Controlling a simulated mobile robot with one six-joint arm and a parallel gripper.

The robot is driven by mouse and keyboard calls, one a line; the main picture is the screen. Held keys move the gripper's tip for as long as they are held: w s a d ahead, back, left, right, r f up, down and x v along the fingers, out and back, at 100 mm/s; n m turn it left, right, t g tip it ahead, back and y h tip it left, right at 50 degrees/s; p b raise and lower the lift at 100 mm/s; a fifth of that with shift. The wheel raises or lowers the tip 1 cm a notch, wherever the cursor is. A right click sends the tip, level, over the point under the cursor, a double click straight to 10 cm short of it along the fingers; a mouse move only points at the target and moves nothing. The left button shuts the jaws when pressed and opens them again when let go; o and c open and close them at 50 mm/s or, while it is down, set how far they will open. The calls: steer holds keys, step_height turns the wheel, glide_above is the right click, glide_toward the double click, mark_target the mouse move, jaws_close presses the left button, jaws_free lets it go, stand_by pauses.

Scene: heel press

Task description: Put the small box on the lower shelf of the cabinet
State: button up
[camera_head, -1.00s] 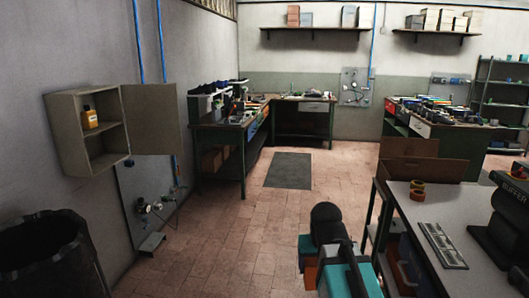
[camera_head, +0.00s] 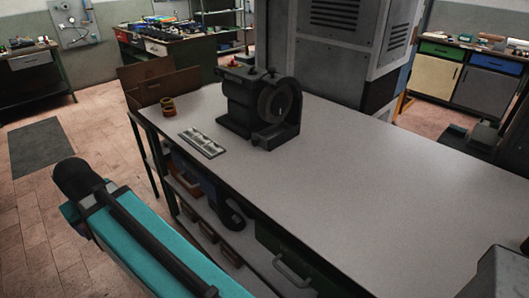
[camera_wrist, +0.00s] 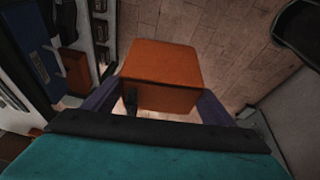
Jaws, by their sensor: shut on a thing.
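An orange small box (camera_wrist: 160,75) is held in my gripper (camera_wrist: 157,100), between its two purple fingers, in the wrist view. The gripper is shut on it, and the box is off the floor, with floor tiles showing beyond it. The box and the gripper do not show in the head view; only my teal and black arm does.
Open floor (camera_head: 40,225) lies to the left, around a dark mat (camera_head: 38,150).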

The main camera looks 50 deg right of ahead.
steer(key=shift+s+m, duration=0.1)
steer(key=shift+m, duration=0.3)
